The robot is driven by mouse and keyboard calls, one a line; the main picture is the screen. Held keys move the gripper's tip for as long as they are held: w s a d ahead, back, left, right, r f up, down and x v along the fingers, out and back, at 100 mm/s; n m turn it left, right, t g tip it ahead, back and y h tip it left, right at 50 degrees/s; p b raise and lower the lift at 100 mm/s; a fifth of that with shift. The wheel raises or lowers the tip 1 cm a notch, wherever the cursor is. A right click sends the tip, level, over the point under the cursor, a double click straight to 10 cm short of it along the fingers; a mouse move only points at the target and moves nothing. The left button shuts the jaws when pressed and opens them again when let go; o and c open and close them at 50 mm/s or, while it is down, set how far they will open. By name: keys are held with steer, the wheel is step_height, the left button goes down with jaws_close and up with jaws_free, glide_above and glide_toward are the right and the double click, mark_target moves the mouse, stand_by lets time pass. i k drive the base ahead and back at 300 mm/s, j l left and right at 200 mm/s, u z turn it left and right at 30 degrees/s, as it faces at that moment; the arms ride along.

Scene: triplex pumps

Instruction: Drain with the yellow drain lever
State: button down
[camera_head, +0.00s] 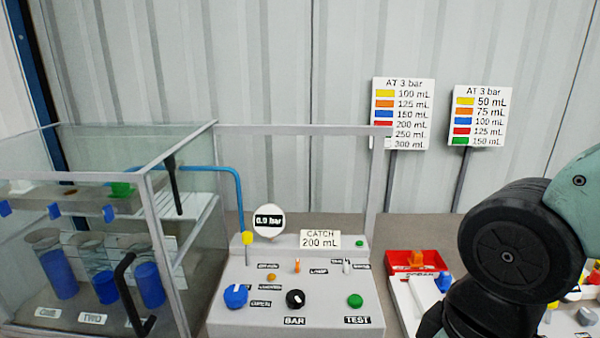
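The yellow drain lever (247,239) stands upright at the back left of the grey control panel (225,322), with its yellow knob on top of a thin stem. A round gauge (269,219) just right of it reads 0.0 bar. A white sign (320,240) on the panel reads CATCH 200 mL. Behind glass on the left, several cylinders (150,285) hold blue columns above labels, one reading TWO. My arm shows at the right, apart from the lever; my gripper is out of view.
The panel also bears a blue knob (235,296), a black BAR knob (295,299), a green TEST button (355,300) and small toggles. A glass case (177,250) with a black handle (128,290) stands left. A red tray (428,262) lies right. Two colour charts (403,84) stand behind.

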mark_target(246, 236)
steer(key=j+u, duration=0.2)
steer(key=u, duration=0.2)
steer(key=i+j+u, duration=0.15)
steer(key=u, duration=0.2)
steer(key=i+j+u, duration=0.1)
steer(key=u, duration=0.3)
